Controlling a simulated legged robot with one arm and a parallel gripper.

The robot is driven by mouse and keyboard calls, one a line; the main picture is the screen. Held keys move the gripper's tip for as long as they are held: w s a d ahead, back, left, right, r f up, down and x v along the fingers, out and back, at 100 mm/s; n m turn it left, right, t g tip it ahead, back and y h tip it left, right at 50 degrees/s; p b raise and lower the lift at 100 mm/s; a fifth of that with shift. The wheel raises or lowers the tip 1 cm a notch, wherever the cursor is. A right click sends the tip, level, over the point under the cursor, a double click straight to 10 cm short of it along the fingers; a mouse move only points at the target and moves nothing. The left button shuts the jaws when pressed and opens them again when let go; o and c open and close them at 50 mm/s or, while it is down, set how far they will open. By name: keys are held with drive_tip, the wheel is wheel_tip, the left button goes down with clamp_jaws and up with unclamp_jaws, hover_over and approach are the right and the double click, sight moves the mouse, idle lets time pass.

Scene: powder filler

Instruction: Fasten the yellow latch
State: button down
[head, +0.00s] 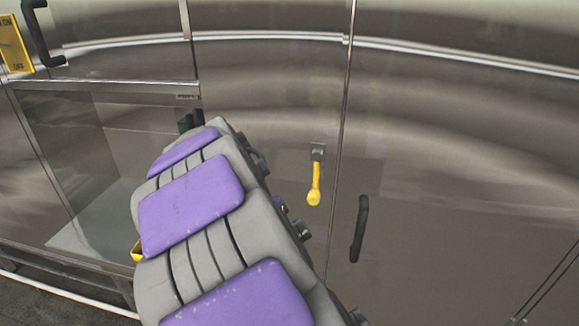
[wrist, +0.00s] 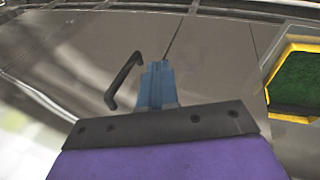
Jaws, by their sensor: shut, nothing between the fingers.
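In the head view a yellow latch (head: 314,188) hangs downward from a small grey mount (head: 318,152) on a steel panel, just left of a vertical seam. My purple and grey arm stands to its left and hides my gripper there. In the wrist view my gripper (wrist: 158,68) shows as blue fingers, shut and empty. The yellow latch cannot be made out in the wrist view, so the gap between it and my gripper is unclear.
A black handle (head: 359,228) is right of the latch. A black handle also shows left of my fingers (wrist: 123,82). A yellow-rimmed piece with a green inside (wrist: 297,80) is at right. A clear-fronted compartment (head: 75,150) and a yellow ON/OFF plate (head: 14,45) are at left.

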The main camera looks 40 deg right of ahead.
sight(315, 179)
drive_tip(key=w+d+r+m+h+p, duration=0.1)
drive_tip(key=w+d+r+p, duration=0.2)
drive_tip(key=w+p, duration=0.2)
drive_tip(key=w+d+r+m+h+p, duration=0.1)
drive_tip(key=w+d+r+p, duration=0.3)
drive_tip(key=w, duration=0.6)
drive_tip(key=shift+h+p, duration=0.3)
drive_tip(key=shift+p, duration=0.1)
drive_tip(key=s+d+r+p+x, duration=0.1)
drive_tip(key=s+p+x, duration=0.1)
drive_tip(key=x, duration=1)
drive_tip(key=shift+s+d, duration=0.2)
drive_tip(key=shift+d, duration=0.1)
drive_tip(key=shift+f, duration=0.1)
